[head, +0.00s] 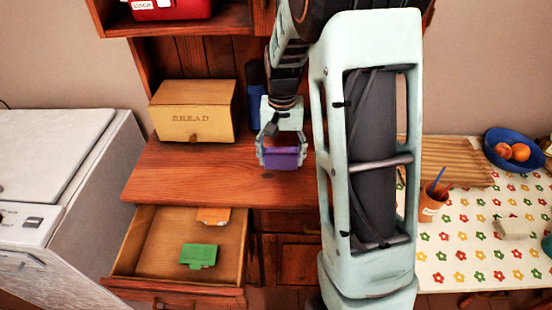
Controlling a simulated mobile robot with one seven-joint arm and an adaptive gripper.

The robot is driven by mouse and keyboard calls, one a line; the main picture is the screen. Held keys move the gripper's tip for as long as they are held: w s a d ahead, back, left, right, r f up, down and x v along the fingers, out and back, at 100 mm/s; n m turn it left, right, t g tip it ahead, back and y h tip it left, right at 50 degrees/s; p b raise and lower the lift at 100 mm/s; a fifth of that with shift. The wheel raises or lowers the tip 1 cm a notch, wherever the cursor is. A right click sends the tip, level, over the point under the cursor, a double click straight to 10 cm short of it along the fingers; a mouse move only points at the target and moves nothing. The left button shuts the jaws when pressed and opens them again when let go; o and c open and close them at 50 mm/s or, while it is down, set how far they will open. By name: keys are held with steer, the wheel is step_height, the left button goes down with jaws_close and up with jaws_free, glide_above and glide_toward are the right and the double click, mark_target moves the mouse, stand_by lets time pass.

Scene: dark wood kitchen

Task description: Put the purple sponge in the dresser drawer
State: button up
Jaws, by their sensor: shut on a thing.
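The purple sponge (281,159) is a small block held between the fingers of my gripper (282,152), which is shut on it. My gripper points down at the right part of the dresser top (190,175). I cannot tell whether the sponge touches the wood or is just above it. The dresser drawer (135,253) is pulled open below the top, to the left of and lower than my gripper. A green object (198,255) and an orange object (213,215) lie inside it.
A bread box (195,112) stands at the back left of the dresser top, with a dark blue bottle-like thing (256,95) beside it. A white appliance (60,170) stands at left. At right, a flowered table (485,245) holds a fruit bowl (500,160) and an orange cup (430,203).

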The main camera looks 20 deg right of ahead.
steer(key=shift+w+f, duration=1.2)
steer(key=shift+f, duration=0.3)
steer(key=shift+w+f, duration=0.1)
steer(key=shift+f, duration=1.45)
steer(key=shift+f, duration=0.2)
steer(key=o, duration=0.8)
steer(key=shift+c, duration=0.2)
steer(key=shift+r, duration=0.1)
